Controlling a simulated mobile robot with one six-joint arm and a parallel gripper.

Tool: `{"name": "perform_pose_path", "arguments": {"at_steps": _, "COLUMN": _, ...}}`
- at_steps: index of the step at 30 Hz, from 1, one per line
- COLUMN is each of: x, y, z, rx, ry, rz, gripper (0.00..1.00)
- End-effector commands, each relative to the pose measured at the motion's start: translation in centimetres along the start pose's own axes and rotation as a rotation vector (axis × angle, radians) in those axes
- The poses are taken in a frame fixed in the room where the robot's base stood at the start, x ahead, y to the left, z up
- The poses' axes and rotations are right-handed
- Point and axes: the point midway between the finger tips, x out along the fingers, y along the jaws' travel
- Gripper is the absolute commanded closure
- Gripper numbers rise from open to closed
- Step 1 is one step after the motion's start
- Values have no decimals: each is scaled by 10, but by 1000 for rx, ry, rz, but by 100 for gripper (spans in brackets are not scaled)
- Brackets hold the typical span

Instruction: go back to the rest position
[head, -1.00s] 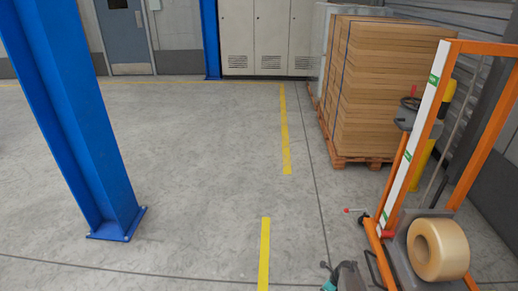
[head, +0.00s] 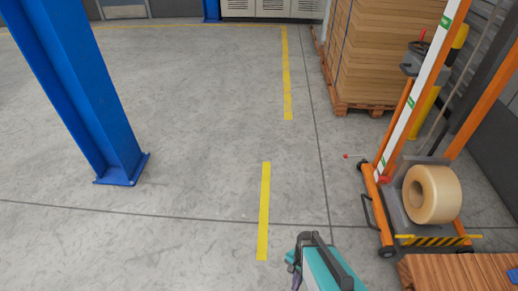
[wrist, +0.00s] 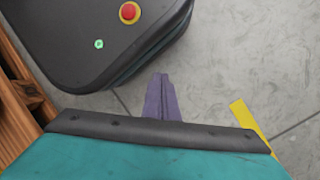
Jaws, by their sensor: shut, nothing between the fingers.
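My gripper shows in the wrist view (wrist: 162,80) as two purple fingers pressed together, with nothing between them. They point over bare floor, beside a dark rounded body with a red button that looks like my own base. In the head view my teal and dark arm end is at the bottom centre, with a small bit of the purple gripper (head: 293,283) at its left. The rest of the arm is cut off by the frame edge.
An orange lift frame (head: 376,205) with a large tape roll (head: 431,194) stands at right. Wooden slats (head: 455,272) are at bottom right. A pallet of cardboard (head: 375,60) stands behind. A blue column (head: 85,95) is at left. The floor between is clear.

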Motion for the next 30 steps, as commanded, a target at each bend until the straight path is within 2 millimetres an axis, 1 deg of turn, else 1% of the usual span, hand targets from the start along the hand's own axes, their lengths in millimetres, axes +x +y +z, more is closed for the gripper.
{"name": "perform_pose_path", "arguments": {"at_steps": 1, "x": -3, "y": 12, "z": 9, "rx": -60, "ry": -3, "rz": 17, "gripper": 100}}
{"name": "perform_pose_path", "arguments": {"at_steps": 3, "x": -6, "y": 24, "z": 16, "rx": -151, "ry": -10, "rz": 41, "gripper": 100}}
{"name": "perform_pose_path", "arguments": {"at_steps": 9, "x": -15, "y": 51, "z": 29, "rx": -407, "ry": -32, "rz": 96, "gripper": 100}}
{"name": "perform_pose_path", "arguments": {"at_steps": 12, "x": -18, "y": 60, "z": 33, "rx": -532, "ry": -49, "rz": 117, "gripper": 100}}
{"name": "perform_pose_path", "arguments": {"at_steps": 18, "x": -19, "y": 67, "z": 35, "rx": -738, "ry": -82, "rz": 139, "gripper": 100}}
{"name": "perform_pose_path", "arguments": {"at_steps": 21, "x": -19, "y": 68, "z": 36, "rx": -797, "ry": -91, "rz": 138, "gripper": 100}}
{"name": "perform_pose_path", "arguments": {"at_steps": 30, "x": -19, "y": 68, "z": 36, "rx": -832, "ry": -94, "rz": 136, "gripper": 100}}
